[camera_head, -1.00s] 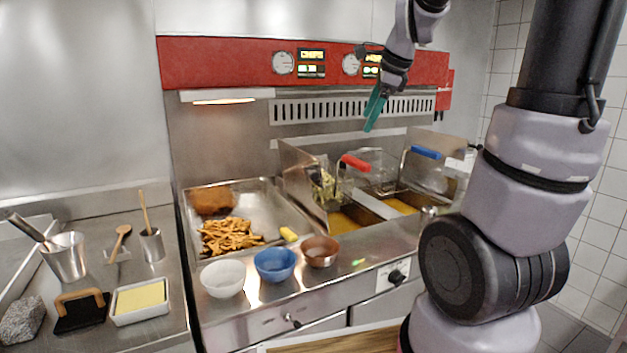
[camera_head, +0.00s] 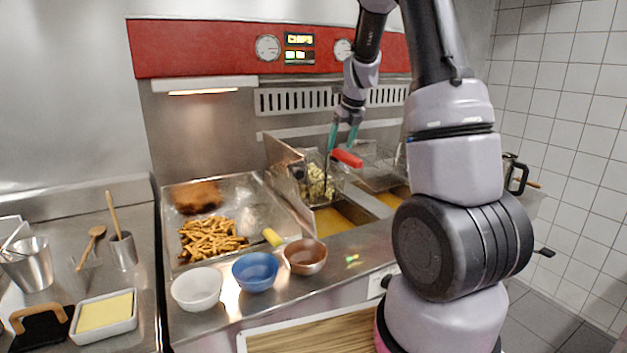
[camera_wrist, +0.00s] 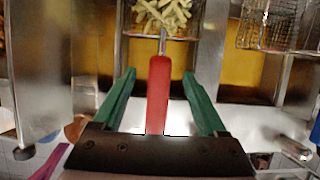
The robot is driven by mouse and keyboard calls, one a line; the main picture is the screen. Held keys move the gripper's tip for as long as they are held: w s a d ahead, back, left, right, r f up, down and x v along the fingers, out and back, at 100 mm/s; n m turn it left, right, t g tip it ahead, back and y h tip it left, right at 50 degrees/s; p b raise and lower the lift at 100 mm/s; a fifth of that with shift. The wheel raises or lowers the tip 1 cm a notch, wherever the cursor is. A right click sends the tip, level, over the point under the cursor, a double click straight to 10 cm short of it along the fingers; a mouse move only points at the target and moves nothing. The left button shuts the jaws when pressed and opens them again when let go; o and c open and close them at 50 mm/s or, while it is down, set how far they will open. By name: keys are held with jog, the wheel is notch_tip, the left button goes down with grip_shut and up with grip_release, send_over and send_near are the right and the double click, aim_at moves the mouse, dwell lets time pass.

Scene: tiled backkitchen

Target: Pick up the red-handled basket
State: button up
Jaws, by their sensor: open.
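The red handle (camera_head: 346,158) belongs to a wire fry basket (camera_head: 318,184) that holds pale cut fries and sits over the left oil well of the fryer. My gripper (camera_head: 342,140) is open with its green fingers just above and at the handle. In the wrist view the red handle (camera_wrist: 158,95) lies between the two green fingers of my gripper (camera_wrist: 158,100), with a gap on each side. The pale fries (camera_wrist: 163,14) show at the top of that view. The far parts of the basket are partly hidden.
A second wire basket (camera_wrist: 282,24) is beside it on the right. A metal tray (camera_head: 255,194) with fries and a brown fried piece is at left. White (camera_head: 197,289), blue (camera_head: 255,271) and copper (camera_head: 304,256) bowls stand on the front ledge.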

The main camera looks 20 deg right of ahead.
aim_at(338, 150)
jog(key=x, duration=0.5)
grip_shut()
jog(key=shift+r, duration=0.1)
dwell(1.2)
